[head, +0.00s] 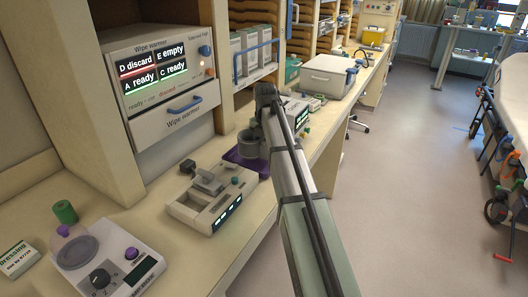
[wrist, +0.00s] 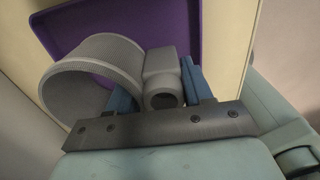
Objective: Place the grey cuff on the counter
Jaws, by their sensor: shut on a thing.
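The grey cuff shows in the wrist view as a ribbed ring (wrist: 82,85) with a short hollow connector beside it. My gripper (wrist: 160,85) has its two blue fingers closed on the connector, one on each side, and the ring hangs out to the left. In the head view the cuff (head: 249,143) is over the purple tray (head: 240,163); I cannot tell whether it touches the tray. The tray also fills the background of the wrist view (wrist: 125,25). The tray sits on the beige counter (head: 140,222). My arm hides the gripper's fingers in the head view.
A grey device with a display (head: 212,197) stands left of the tray. A white dial device (head: 107,262), a green roll (head: 65,211) and a dressing box (head: 17,259) are nearer. A wipe warmer (head: 160,80) stands behind. Bare counter lies between the devices and along the front edge.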

